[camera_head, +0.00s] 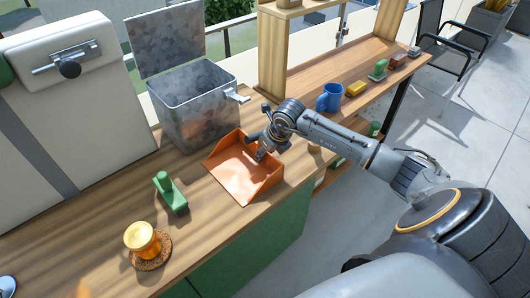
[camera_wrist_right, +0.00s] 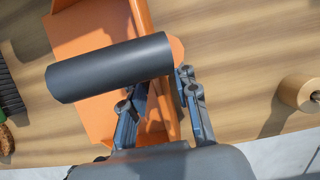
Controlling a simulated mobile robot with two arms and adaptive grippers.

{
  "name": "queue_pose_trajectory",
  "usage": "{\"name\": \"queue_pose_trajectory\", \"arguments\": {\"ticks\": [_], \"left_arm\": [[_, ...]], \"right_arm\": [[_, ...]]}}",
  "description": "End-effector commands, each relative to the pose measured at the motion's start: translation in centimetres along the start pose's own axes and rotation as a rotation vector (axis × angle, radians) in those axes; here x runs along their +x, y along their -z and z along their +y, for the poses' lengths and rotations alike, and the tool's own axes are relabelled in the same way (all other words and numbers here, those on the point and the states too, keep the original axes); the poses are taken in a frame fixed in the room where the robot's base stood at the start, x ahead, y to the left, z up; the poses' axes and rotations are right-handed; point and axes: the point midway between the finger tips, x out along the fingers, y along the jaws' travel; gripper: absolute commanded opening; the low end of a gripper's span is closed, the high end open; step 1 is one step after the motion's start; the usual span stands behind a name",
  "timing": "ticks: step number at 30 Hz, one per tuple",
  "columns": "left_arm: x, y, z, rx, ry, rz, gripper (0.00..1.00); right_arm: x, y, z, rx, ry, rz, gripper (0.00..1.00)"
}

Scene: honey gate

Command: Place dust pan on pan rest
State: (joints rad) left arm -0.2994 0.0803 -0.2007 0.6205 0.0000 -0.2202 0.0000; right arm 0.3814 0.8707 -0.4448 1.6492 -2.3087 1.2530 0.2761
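An orange dust pan (camera_head: 240,170) lies on the wooden counter, in front of a metal bin. In the right wrist view the pan (camera_wrist_right: 85,35) is seen close up, with its thick dark grey handle (camera_wrist_right: 110,68) crossing the picture. My right gripper (camera_head: 258,145) is low over the pan's right side. In the right wrist view its two fingers (camera_wrist_right: 158,88) are apart, close to the handle and over the pan's side wall; contact is unclear. I cannot pick out the pan rest for sure. My left gripper is not in view.
The metal bin (camera_head: 200,110) stands open behind the pan. A green-handled brush (camera_head: 170,193) and a yellow-orange jar (camera_head: 142,240) on a brown coaster stand at the left front. A blue mug (camera_head: 330,97) is farther right. A round wooden piece (camera_wrist_right: 300,92) is right of the gripper.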

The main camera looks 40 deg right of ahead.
Motion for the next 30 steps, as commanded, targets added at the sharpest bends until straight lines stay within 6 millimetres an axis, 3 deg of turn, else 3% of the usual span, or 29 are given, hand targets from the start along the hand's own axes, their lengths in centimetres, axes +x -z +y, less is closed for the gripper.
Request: {"name": "queue_pose_trajectory", "arguments": {"ticks": [10, 22, 30], "left_arm": [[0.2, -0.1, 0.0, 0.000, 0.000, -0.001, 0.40], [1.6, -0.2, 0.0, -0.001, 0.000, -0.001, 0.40], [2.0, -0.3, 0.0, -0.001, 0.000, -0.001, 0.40]], "right_arm": [[-1.2, -0.1, -0.1, 0.000, 0.003, -0.002, 0.29], [-9.3, 0.0, -0.1, -0.003, 0.003, -0.002, 0.29], [-12.0, 0.0, 0.0, 0.000, 0.001, -0.001, 0.29]]}}
